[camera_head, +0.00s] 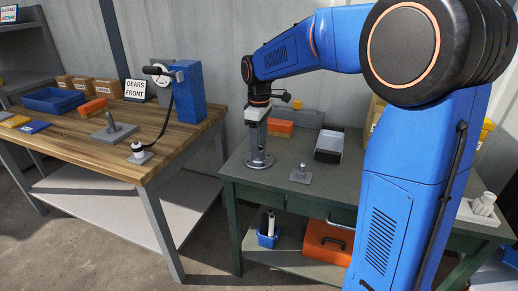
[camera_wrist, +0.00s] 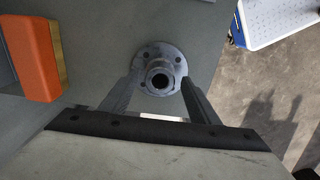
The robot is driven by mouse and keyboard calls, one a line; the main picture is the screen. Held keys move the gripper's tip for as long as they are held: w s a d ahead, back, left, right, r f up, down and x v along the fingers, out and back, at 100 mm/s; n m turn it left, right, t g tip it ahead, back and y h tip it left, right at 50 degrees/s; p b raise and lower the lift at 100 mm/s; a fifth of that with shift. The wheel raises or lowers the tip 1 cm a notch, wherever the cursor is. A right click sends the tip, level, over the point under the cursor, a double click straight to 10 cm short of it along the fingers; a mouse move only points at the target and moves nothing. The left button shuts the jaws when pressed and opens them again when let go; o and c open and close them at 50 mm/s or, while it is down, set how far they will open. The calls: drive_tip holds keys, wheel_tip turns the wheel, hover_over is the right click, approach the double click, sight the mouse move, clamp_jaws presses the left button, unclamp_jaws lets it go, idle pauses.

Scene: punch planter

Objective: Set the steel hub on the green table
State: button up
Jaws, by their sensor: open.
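The steel hub (camera_head: 259,160) is grey, with a round flange and a short hollow neck. It stands upright on the green table (camera_head: 332,187), near the table's left front part. In the wrist view the hub (camera_wrist: 161,69) shows from above, with bolt holes around its central bore. My gripper (camera_head: 258,146) points straight down over the hub. In the wrist view my gripper (camera_wrist: 160,83) is open, with one finger on each side of the hub's neck. I cannot tell whether either finger touches it.
A plate with a short peg (camera_head: 300,174) stands right of the hub. The wooden table (camera_head: 95,150) at left holds a blue stand (camera_head: 190,92) and a blue tray (camera_head: 54,100). A gap separates the tables.

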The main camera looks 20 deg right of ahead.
wheel_tip(320, 180, up, 10)
drive_tip(key=s+d+f+m+t, duration=0.1)
drive_tip(key=s+d+m, duration=0.15)
drive_tip(key=s, duration=0.65)
drive_tip(key=s+d+m+t, duration=0.1)
drive_tip(key=s+d+m, duration=0.15)
drive_tip(key=s, duration=0.65)
drive_tip(key=s+d+f+m+t, duration=0.1)
drive_tip(key=s+f+m, duration=0.2)
drive_tip(key=s+f, duration=0.2)
drive_tip(key=s+d+f+m+t, duration=0.1)
drive_tip(key=s+f, duration=0.4)
drive_tip(key=s, duration=0.5)
drive_tip(key=shift+s+d+f+m+t, duration=0.2)
drive_tip(key=shift+s+m+t, duration=0.2)
drive_tip(key=shift+m, duration=0.5)
